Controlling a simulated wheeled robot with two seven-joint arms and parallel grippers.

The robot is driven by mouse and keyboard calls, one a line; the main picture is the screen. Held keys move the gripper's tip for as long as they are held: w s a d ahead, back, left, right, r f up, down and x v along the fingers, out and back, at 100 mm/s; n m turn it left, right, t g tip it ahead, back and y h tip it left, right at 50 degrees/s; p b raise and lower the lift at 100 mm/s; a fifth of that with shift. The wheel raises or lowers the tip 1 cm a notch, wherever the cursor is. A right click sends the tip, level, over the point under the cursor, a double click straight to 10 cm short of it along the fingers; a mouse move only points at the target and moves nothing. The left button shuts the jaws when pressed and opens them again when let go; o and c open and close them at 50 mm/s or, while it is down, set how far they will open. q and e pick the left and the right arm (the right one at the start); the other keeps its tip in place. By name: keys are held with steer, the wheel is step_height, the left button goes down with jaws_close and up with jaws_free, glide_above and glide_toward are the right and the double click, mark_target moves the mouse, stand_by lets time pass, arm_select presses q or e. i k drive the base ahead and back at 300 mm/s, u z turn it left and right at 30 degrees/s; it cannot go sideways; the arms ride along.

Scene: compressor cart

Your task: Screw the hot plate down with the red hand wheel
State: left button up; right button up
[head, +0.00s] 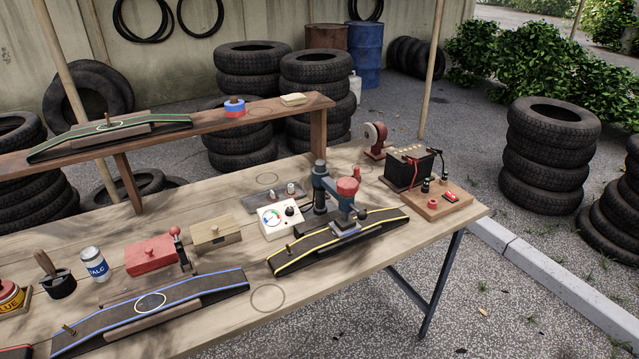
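A blue-grey screw press stands on the table right of centre, its thick upright (320,187) at the left of its arm. The red hand wheel (348,187) sits on top of the arm. Below it a grey block, which looks like the hot plate (345,227), is over the middle of a dark rubber strip with yellow edges (295,256). I cannot tell whether the plate touches the strip or a small gap remains. Neither of my grippers is in view, and nothing holds the wheel.
A white control box with a dial (282,218) stands just left of the press. A battery (408,168) on a wooden board is at its right. A blue-edged strip (190,300), red box (151,254) and talc can (95,263) lie left. A raised shelf (262,110) runs behind.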

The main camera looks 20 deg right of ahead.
mark_target(346, 186)
steer(key=u, duration=1.65)
steer(key=k, duration=1)
steer(key=z, duration=1.05)
steer(key=i, duration=0.5)
